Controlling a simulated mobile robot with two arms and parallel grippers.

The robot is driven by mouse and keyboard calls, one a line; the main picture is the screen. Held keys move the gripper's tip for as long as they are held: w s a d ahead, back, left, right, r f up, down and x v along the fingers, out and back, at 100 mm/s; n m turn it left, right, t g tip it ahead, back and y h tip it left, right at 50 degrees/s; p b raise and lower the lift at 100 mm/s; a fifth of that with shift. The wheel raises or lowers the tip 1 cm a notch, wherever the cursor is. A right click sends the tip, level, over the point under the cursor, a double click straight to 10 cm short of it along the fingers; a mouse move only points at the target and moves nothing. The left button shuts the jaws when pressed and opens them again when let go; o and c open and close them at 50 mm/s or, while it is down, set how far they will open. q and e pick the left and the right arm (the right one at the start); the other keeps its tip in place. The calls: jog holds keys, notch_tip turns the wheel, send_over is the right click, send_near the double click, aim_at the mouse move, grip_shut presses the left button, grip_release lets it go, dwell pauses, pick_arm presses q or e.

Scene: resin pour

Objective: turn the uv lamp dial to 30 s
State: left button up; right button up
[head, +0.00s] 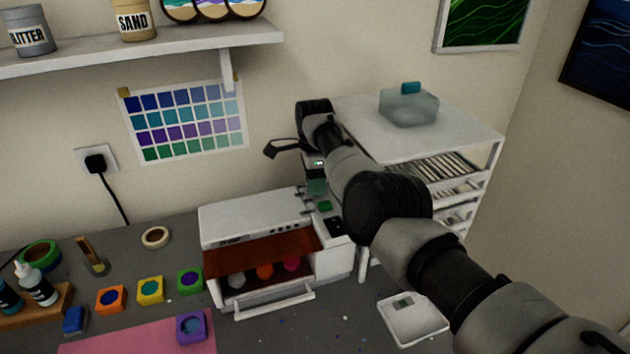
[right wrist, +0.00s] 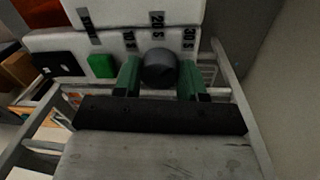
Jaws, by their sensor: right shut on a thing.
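The white UV lamp (head: 252,213) stands on the bench against the wall, with a reddish-brown front pane and its drawer pulled out. In the right wrist view, the dark round dial (right wrist: 158,67) is on the lamp's panel, with labels including 10 s, 20 s and 30 s around it. My right gripper (head: 317,186) reaches down to the panel, and its green fingers are shut on the dial, one on each side. I cannot make out where the dial points. In the head view the dial is hidden by the gripper. My left gripper is not in view.
A green button (right wrist: 101,66) sits beside the dial. Colored pieces lie in the open drawer (head: 275,303). A white rack (head: 465,150) with a translucent box (head: 408,107) on top stands right of the lamp. A small scale (head: 412,320) lies in front; paint pots and bottles fill the left.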

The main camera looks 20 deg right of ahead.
jog(key=shift+r, duration=0.1)
dwell(0.4)
jog(key=o, duration=0.9)
jog(key=shift+o, duration=0.2)
